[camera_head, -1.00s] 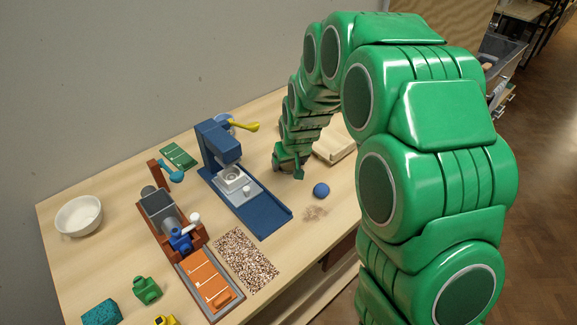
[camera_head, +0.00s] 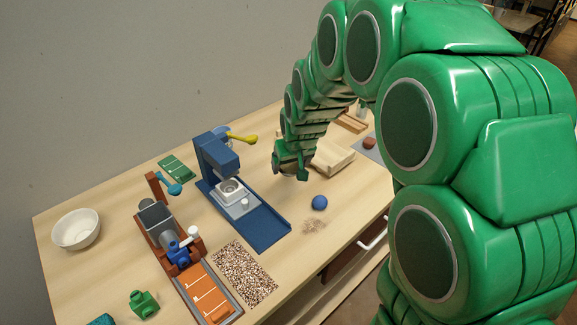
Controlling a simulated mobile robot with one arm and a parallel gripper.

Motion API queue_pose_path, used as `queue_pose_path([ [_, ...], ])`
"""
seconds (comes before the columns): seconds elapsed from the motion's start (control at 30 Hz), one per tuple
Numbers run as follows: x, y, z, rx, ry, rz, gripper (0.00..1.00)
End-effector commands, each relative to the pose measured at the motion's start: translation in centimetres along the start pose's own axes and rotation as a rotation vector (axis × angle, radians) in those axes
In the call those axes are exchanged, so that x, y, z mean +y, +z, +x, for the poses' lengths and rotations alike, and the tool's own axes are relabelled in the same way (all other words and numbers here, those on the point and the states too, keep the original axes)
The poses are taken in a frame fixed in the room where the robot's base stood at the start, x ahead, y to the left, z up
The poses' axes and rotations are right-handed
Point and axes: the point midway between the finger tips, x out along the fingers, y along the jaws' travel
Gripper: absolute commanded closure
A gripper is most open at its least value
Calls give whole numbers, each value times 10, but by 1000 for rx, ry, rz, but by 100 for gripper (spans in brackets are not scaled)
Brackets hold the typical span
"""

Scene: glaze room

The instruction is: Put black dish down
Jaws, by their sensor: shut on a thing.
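My gripper (camera_head: 291,173) points down over the table, behind the blue ball (camera_head: 319,203) and right of the blue press (camera_head: 232,180). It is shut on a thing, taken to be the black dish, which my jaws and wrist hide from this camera. I cannot make out any part of the dish. I cannot tell how high the gripper is above the table.
A cream wooden tray (camera_head: 334,157) lies just right of my gripper. Farther right, a reddish lump (camera_head: 369,143) sits on a grey mat. A speckled mat (camera_head: 244,272), an orange-tiled tray (camera_head: 207,290) and a white bowl (camera_head: 76,230) are at the left.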

Motion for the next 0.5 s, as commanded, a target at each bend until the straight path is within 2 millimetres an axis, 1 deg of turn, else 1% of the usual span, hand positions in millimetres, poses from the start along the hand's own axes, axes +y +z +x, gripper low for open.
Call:
queue_pose_path([
  [0.03, 0, 2, -8, 3, 0, 0, 59],
  [0.1, -1, 7, -18, 2, 0, 0, 59],
  [0.5, -7, 48, -59, 1, 0, 0, 59],
])
